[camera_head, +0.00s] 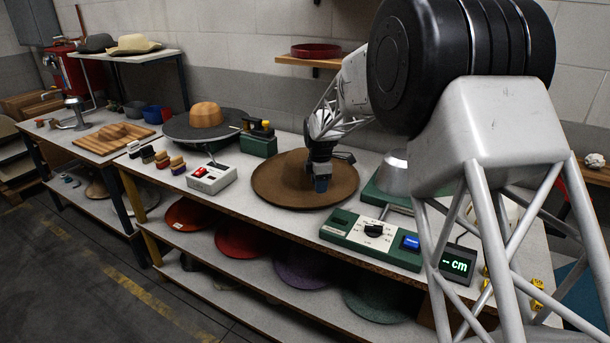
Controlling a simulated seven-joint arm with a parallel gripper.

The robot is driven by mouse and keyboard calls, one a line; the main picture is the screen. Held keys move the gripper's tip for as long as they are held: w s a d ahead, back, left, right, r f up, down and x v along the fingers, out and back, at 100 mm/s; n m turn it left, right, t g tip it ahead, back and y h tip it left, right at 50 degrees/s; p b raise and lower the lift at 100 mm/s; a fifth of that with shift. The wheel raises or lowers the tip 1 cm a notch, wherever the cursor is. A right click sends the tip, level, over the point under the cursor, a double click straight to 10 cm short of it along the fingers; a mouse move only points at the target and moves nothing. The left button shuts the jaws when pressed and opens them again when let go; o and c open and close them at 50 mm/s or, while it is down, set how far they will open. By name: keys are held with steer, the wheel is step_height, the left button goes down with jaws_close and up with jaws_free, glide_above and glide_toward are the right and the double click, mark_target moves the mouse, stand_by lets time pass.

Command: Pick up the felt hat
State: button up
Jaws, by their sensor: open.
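A brown felt hat (272,188) with a wide round brim lies on the grey workbench, right of its middle. My gripper (320,184) points down over the middle of the hat, where the crown is, and hides part of it. The jaws are open. I cannot tell whether the fingers touch the felt or straddle the crown.
A green control box (372,236) with a dial stands close in front-right of the hat, beside a display (457,264). A white switch box (211,178) and a green box (258,143) stand left. A hat block (205,115) is farther left. Coloured hats fill the shelf below.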

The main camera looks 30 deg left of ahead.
mark_target(318, 203)
steer(key=shift+f, duration=1.3)
steer(key=shift+s+f, duration=0.15)
steer(key=shift+f, duration=2.45)
jaws_close()
